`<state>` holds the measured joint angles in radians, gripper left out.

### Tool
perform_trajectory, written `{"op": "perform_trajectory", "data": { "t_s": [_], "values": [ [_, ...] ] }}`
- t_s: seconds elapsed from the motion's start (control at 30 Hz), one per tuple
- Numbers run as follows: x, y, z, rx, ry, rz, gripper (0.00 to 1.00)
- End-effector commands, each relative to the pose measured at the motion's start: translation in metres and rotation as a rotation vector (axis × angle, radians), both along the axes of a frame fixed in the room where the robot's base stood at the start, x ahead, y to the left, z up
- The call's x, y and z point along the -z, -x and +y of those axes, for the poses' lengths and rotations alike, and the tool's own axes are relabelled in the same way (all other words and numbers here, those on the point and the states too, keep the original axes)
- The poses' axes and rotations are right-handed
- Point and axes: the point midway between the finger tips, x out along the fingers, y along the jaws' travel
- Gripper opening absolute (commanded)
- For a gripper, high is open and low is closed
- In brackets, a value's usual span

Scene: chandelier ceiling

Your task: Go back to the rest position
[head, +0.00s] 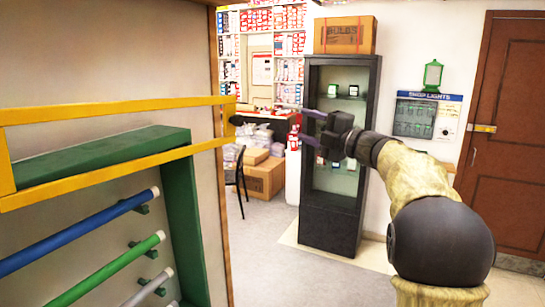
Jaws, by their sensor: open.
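My gripper (302,124) is in the middle of the head view, pointing left, with its dark fingers apart. It looks empty. My arm comes in from the lower right in a tan sleeve with a black round joint. The gripper appears in front of the tall dark display cabinet, and the depth between them is hard to judge. A yellow frame (110,107) reaches in from the left.
At left, a wall panel holds a green frame (187,225) and blue, green and grey bars (80,234). Behind stand the dark display cabinet (330,222), cardboard boxes (264,179), a chair (239,178), full shelves and a brown door (512,130). The middle floor (268,262) is clear.

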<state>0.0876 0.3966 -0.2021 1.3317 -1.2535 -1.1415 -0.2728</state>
Motion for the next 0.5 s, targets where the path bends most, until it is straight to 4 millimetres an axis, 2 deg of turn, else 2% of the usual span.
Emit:
{"op": "perform_trajectory", "data": {
  "t_s": [0.17, 0.27, 0.37, 0.5],
  "values": [
    [0.038, -0.01, -0.03, 0.258, -0.29, 0.23, 0.5],
    [0.076, -0.006, -0.048, 0.407, -0.435, 0.388, 0.5],
    [0.124, 0.008, -0.061, 0.556, -0.566, 0.564, 0.5],
    [0.199, 0.047, -0.073, 0.763, -0.715, 0.822, 0.5]
  ]
}}
